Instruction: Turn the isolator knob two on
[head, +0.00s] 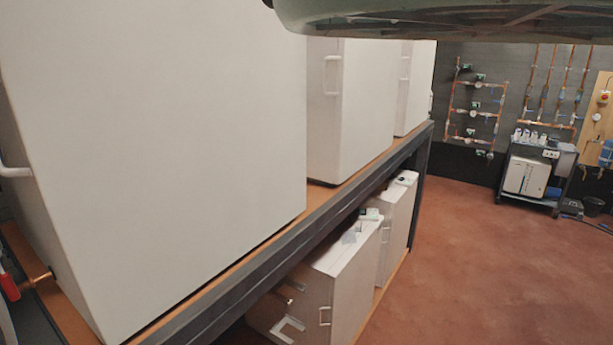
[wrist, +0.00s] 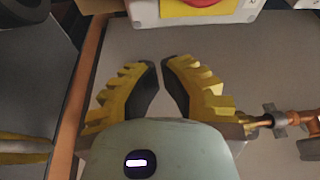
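A red, rounded part (wrist: 203,2) on a yellow plate (wrist: 185,10) shows at the top edge of the wrist view. It is mounted on a pale box and mostly cut off, and I cannot tell if it is isolator knob two or how it is turned. My gripper (wrist: 161,62) has yellow ribbed fingers with dark inner pads. Its tips lean close together with a narrow gap and nothing visible between them. They point toward the box and appear apart from the red part. The head view shows no clear isolator knob and not the fingers.
Large white units (head: 180,130) stand on a dark-edged rack (head: 225,290), with smaller white units (head: 315,290) below. A copper pipe with a valve (wrist: 268,120) is right of my gripper. The reddish floor (head: 470,260) is open at right, before a cart (head: 535,175).

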